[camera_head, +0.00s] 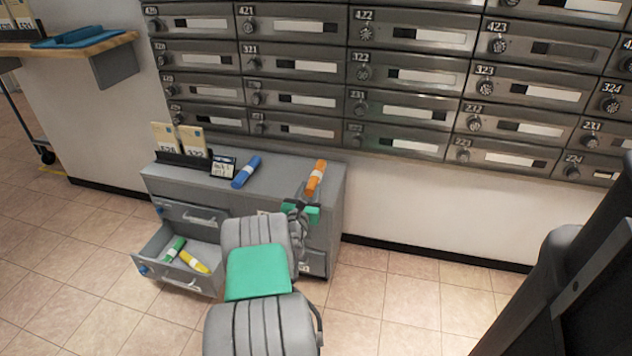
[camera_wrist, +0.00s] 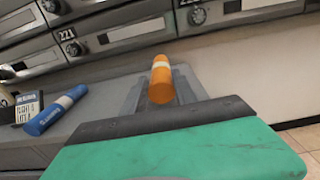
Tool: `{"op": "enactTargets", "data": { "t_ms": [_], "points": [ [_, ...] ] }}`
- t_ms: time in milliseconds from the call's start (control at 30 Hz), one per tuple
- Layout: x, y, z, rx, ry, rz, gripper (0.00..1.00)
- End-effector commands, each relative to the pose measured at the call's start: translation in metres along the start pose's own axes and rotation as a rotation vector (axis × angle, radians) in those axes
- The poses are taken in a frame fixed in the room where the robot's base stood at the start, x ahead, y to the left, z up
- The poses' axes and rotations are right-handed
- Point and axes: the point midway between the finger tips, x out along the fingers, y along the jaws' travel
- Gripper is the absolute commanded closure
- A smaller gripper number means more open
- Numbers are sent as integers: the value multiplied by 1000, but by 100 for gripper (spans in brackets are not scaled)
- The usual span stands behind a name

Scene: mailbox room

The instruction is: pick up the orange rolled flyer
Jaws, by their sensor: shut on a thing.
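The orange rolled flyer (camera_head: 316,176) has a pale band and is at the right part of the grey cabinet top (camera_head: 275,175) in the head view. In the wrist view the flyer (camera_wrist: 160,82) is between the fingers, pointing away from the camera. My gripper (camera_head: 311,190) is shut on it. The fingers (camera_wrist: 160,95) show as grey strips on both sides of the roll. I cannot tell whether the flyer still touches the cabinet top.
A blue rolled flyer (camera_head: 246,171) lies left on the cabinet, beside a small sign (camera_head: 222,167) and an envelope holder (camera_head: 183,160). An open drawer (camera_head: 160,265) below holds green (camera_head: 174,249) and yellow (camera_head: 193,262) rolls. Mailboxes (camera_head: 400,75) line the wall behind.

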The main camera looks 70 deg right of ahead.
Motion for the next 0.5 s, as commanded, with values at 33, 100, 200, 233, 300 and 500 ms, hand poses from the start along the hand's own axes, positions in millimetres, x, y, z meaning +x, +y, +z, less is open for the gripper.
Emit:
{"op": "enactTargets", "data": {
  "t_ms": [33,100,200,233,300,500],
  "points": [
    [0,0,5,0,0,0,100],
    [0,0,8,0,0,0,100],
    [0,0,12,0,-1,0,100],
    [0,0,12,0,-1,0,100],
    [-2,0,11,0,0,1,100],
    [-30,2,12,-2,1,4,100]
  ]
}}
